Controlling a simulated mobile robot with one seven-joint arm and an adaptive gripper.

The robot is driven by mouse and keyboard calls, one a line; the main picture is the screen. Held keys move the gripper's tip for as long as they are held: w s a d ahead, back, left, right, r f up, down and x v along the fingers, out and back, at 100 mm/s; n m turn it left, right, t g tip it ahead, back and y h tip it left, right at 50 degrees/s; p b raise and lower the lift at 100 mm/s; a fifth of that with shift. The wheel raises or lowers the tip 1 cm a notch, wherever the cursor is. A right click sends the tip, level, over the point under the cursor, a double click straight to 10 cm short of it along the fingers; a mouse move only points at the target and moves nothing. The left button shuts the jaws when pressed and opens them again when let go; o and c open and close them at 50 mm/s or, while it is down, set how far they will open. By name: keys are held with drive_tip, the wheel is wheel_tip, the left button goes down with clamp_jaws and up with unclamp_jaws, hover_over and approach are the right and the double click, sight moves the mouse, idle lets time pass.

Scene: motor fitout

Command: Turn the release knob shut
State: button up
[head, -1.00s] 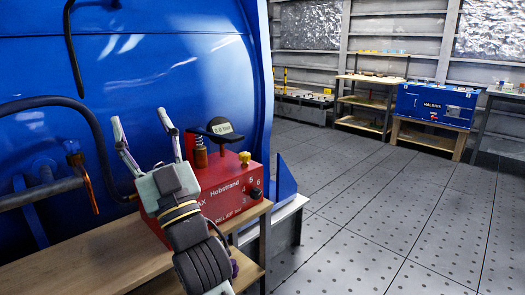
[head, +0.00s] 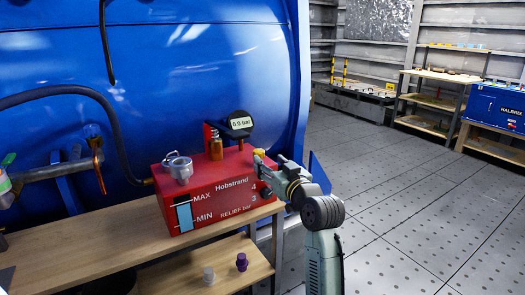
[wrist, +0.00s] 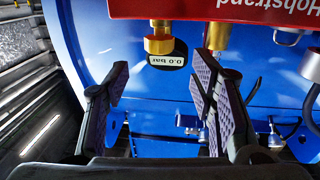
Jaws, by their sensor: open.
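The red Hobstrand pump unit (head: 225,195) stands on the wooden bench and shows a "0.0 bar" gauge (head: 240,124). A yellow brass knob (head: 259,152), which looks like the release knob, sits at its right end. My gripper (head: 264,170) is open at the right end of the unit and partly covers its front there. In the wrist view the brass knob (wrist: 159,40) appears between the spread fingers, beyond their tips, with no visible contact. Whether the knob is turned open or shut cannot be told.
A metal cap or fitting (head: 178,166) and a copper-coloured post (head: 215,147) stand on the unit. A dark hose (head: 108,122) curves behind it. Small grey (head: 208,275) and purple (head: 242,262) pieces sit on the lower shelf (head: 180,275). The floor (head: 400,210) at right is clear.

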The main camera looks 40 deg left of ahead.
sight(261, 154)
drive_tip(key=p+x, duration=0.1)
drive_tip(key=x, duration=0.7)
drive_tip(key=shift+w+a, duration=0.2)
drive_tip(key=shift+a, duration=0.05)
drive_tip(key=shift+c, duration=0.5)
drive_tip(key=shift+p, duration=0.3)
drive_tip(key=c, duration=1.1)
